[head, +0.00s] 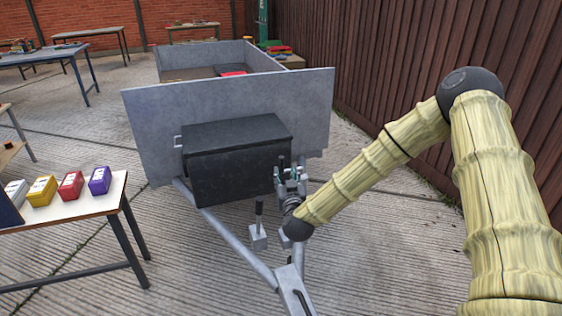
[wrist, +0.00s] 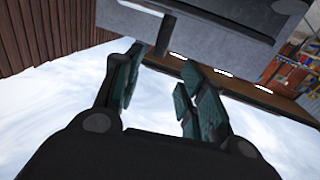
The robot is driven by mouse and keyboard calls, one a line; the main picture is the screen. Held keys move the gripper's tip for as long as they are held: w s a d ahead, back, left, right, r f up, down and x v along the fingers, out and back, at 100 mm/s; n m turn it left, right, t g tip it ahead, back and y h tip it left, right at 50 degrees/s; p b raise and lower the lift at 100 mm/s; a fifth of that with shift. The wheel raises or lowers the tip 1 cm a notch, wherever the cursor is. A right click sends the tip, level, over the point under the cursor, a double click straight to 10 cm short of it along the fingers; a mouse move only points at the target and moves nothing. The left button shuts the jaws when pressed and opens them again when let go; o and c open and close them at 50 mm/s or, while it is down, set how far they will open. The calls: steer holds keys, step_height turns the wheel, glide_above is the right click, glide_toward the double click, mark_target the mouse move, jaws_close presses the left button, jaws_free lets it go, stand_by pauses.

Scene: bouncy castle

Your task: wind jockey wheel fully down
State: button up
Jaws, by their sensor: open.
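The grey trailer's drawbar (head: 239,248) runs toward me in the head view. A small grey bracket with an upright black-handled lever (head: 259,232) stands on its left side; I cannot tell whether it belongs to the jockey wheel. My gripper (head: 290,172) is in front of the right part of the black box, above the drawbar's right side. In the wrist view my gripper (wrist: 160,64) is open, its fingers apart with nothing gripped. A short dark rod (wrist: 165,36) shows just beyond the fingertips, perhaps a crank handle. The jockey wheel itself is not clearly visible; my arm may hide it.
A black box (head: 235,165) sits before the trailer's grey front panel (head: 150,130). A table (head: 60,240) with several coloured packs stands at the left. A brown fence (head: 380,60) runs along the right. The concrete between table and drawbar is clear.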

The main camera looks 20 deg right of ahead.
mark_target(282, 160)
steer(key=w, duration=0.3)
steer(key=w+d, duration=0.1)
steer(key=w, duration=0.3)
steer(key=w+p, duration=0.1)
steer(key=w, duration=0.2)
steer(key=shift+w+d, duration=0.35)
steer(key=shift+d, duration=0.05)
steer(key=shift+r, duration=0.1)
jaws_close()
